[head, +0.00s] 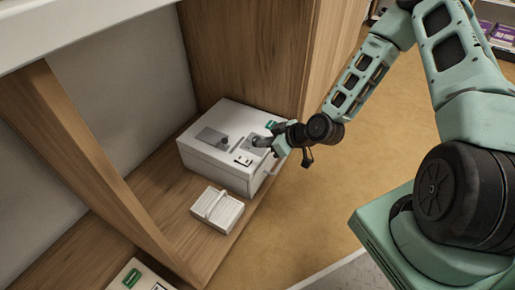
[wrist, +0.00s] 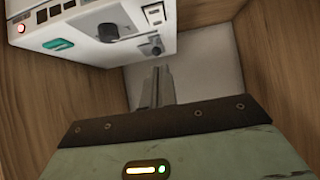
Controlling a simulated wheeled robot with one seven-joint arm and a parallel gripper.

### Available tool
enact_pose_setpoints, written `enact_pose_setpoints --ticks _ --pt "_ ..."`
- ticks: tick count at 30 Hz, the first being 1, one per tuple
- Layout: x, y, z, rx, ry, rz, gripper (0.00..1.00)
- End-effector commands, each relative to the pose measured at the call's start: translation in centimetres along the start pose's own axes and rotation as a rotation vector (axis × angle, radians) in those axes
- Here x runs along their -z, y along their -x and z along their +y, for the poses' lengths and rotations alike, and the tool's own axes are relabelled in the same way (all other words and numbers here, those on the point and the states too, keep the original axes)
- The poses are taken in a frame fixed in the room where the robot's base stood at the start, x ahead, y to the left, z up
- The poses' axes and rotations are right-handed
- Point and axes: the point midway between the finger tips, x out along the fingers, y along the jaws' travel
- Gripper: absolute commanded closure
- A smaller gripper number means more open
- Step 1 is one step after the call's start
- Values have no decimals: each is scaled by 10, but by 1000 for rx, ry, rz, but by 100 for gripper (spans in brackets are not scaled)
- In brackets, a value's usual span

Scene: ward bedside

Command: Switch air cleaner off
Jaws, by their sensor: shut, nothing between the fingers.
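A white box-shaped appliance (head: 212,160), apparently the air cleaner, stands on a wooden shelf. Its top has a grey panel, a dark knob (head: 224,142), a slot and a small dark-marked switch plate (head: 243,160). In the wrist view the white appliance (wrist: 85,55) fills the upper left, with a red-lit round button (wrist: 21,28), a teal patch (wrist: 57,43) and dark knobs (wrist: 108,32). My gripper (head: 256,142) is at the right part of the appliance top; contact cannot be told. Its fingers (wrist: 158,72) are shut and empty, beside the appliance's controls in the wrist view.
A small white ridged object (head: 217,209) lies on the shelf (head: 175,205) in front of the appliance. Another pale item with a green patch (head: 132,277) is at the bottom. Wooden panels (head: 245,55) stand behind and left. Open floor (head: 320,205) lies to the right.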

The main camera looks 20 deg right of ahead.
Motion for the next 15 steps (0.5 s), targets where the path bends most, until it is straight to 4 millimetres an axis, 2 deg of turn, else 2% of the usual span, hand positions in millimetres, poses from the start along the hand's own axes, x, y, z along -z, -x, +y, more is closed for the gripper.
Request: enact_pose_setpoints --ticks 13,15 --pt "-4 -92 -2 3 -1 1 100" --pt "-14 -100 -1 3 -3 -1 100"
